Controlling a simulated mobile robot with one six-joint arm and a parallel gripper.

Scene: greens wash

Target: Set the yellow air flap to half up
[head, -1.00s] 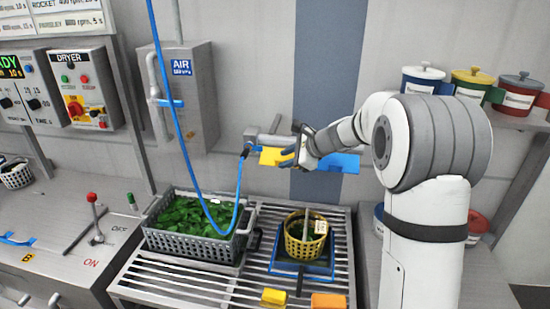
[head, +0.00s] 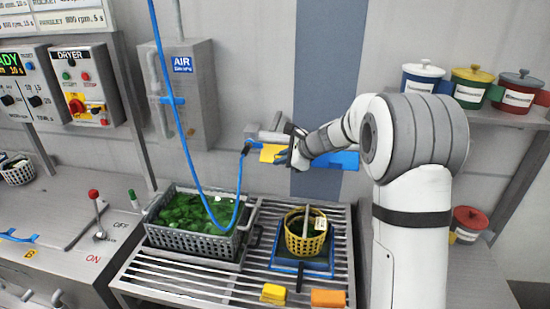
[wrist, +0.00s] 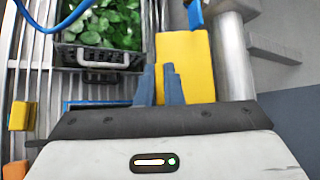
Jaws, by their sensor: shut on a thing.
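The yellow air flap (head: 270,152) is a flat plate on the grey pipe fitting at the back wall, left of the blue stripe. It looks roughly level, slightly tilted; its exact angle is hard to tell. My gripper (head: 283,155) is at the flap's right end. In the wrist view the yellow flap (wrist: 188,62) lies beyond and between the two blue-grey fingers of my gripper (wrist: 160,72), which are shut on its near edge. The grey pipe (wrist: 232,60) runs along the flap's right side.
A blue flap (head: 343,160) is on the wall right of my gripper. A blue hose (head: 182,130) hangs in front of the AIR box (head: 190,95). A grey crate of greens (head: 190,240) and a yellow basket (head: 305,243) stand on the slatted rack below.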

